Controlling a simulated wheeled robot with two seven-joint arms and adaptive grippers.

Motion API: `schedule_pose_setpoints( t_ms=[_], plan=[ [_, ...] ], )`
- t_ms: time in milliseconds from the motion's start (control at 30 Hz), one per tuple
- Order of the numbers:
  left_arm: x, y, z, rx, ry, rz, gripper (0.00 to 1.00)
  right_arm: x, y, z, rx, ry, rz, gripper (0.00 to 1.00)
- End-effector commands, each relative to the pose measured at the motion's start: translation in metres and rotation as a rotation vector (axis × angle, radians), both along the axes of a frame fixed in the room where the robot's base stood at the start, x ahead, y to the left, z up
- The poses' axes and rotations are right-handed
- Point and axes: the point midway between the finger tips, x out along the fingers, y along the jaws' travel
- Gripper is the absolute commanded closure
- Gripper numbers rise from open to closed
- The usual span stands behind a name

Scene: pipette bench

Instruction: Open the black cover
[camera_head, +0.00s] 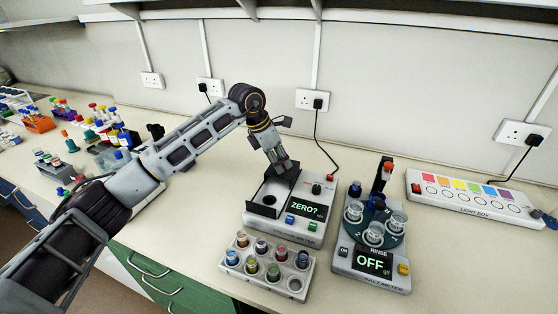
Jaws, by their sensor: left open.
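The meter (290,215) with the "ZERO?" display stands on the bench near the middle of the head camera view. At its left side is a black-walled well (262,208) with a light inside. Black panel parts rise at the well's back and right edges, close to my gripper. I cannot tell clearly which part is the cover or how far it is raised. My left gripper (281,166) is open and points down at the back of the well. Its fingertips overlap the black parts, and contact is unclear. My right gripper is out of view.
Several bottles and tube racks (40,123) crowd the bench's left side.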

Motion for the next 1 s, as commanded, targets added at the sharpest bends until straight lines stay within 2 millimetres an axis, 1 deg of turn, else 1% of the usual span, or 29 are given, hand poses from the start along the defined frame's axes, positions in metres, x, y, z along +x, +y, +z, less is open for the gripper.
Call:
schedule_pose_setpoints(
  t_ms=[167,700,800,1000],
  plan=[
    [-0.002,0.006,0.014,-0.001,-0.001,0.001,0.56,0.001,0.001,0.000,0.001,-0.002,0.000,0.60],
    [-0.015,0.031,0.086,-0.001,-0.003,0.000,0.56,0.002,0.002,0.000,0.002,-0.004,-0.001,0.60],
    [-0.017,0.035,0.096,-0.001,-0.003,0.001,0.56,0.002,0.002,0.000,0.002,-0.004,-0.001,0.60],
    [-0.020,0.039,0.105,-0.001,-0.001,-0.001,0.56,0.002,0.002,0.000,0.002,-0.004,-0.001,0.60]
  ],
)
